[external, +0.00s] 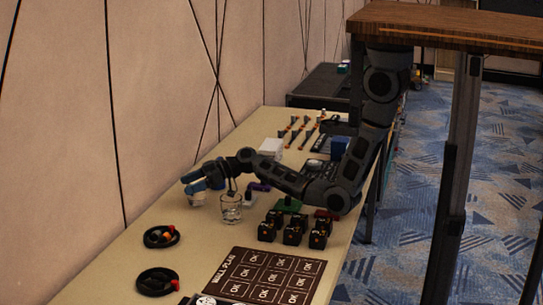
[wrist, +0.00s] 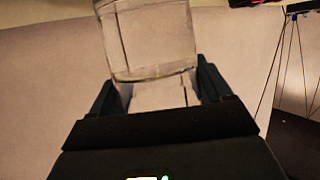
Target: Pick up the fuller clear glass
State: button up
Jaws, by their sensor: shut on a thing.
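My gripper (external: 194,182) is over the left side of the table, near the wall. In the wrist view, its two dark fingers (wrist: 157,82) are on either side of a clear glass (wrist: 152,38), and it is shut on that glass. The glass's upper part runs out of the picture, and I cannot tell how full it is. In the external view, a pale shape (external: 198,200) shows just below the gripper, too small to make out. Another clear glass (external: 231,210) stands upright on the table, just right of the gripper; its fill level is unclear.
Several black cubes (external: 292,233) stand right of the standing glass, with a green block (external: 288,204) behind. Two dark round holders (external: 161,237) lie at the near left. A dark printed board (external: 268,277) lies in front. The wall (external: 60,150) is close on the left.

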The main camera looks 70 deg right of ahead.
notch_tip(320, 180, up, 2)
jog(key=shift+r, duration=0.1)
jog(key=s+d+r+b, duration=0.1)
jog(key=s+d+r, duration=0.5)
jog(key=d, duration=0.3)
jog(key=shift+d+r, duration=0.25)
jog(key=shift+d, duration=0.15)
dwell(0.5)
dwell(1.6)
